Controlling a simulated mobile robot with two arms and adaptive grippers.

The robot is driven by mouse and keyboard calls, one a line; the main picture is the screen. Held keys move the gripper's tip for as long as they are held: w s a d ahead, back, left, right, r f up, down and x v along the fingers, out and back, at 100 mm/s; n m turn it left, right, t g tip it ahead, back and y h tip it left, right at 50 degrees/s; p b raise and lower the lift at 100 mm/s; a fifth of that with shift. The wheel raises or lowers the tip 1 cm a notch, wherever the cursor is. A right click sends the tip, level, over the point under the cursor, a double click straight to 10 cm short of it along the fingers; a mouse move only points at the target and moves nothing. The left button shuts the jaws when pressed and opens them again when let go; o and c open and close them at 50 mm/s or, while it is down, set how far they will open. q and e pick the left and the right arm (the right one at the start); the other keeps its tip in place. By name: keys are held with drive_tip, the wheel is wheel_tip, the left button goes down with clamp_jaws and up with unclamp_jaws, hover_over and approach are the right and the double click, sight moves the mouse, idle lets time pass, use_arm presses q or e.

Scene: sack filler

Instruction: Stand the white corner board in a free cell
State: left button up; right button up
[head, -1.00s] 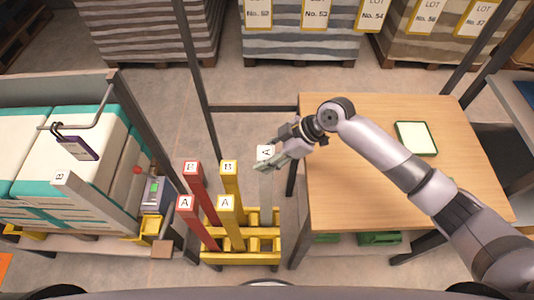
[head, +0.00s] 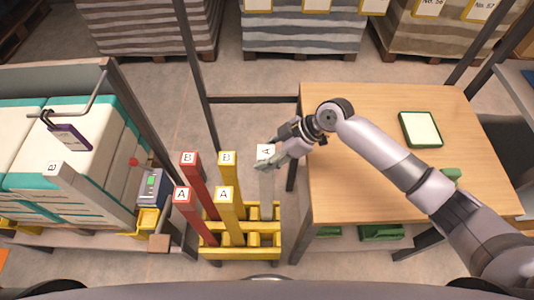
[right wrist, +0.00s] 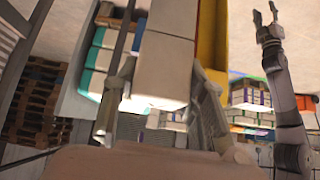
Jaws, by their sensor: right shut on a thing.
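My right gripper (head: 272,160) is shut on the upper part of the white corner board (head: 267,185), marked A. The board hangs upright, with its lower end at the back right of the yellow rack (head: 265,252); I cannot tell whether it touches the bottom. The board also fills the middle of the right wrist view (right wrist: 163,65). Two red boards (head: 190,175) (head: 184,208) stand in the rack's left cells and two yellow boards (head: 228,175) (head: 226,205) in its middle. My left gripper (right wrist: 265,15) shows in the right wrist view with its fingers apart, empty.
A wooden table (head: 350,195) with a green-rimmed tray (head: 420,129) stands right of the rack. A dark post (head: 200,100) rises behind the rack.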

drive_tip(key=shift+f, duration=0.15)
drive_tip(key=shift+f+b, duration=0.85)
drive_tip(key=shift+f, duration=0.2)
drive_tip(key=o, duration=1.4)
drive_tip(key=shift+c, duration=0.2)
drive_tip(key=v, duration=1.2)
drive_tip(key=shift+s, duration=0.1)
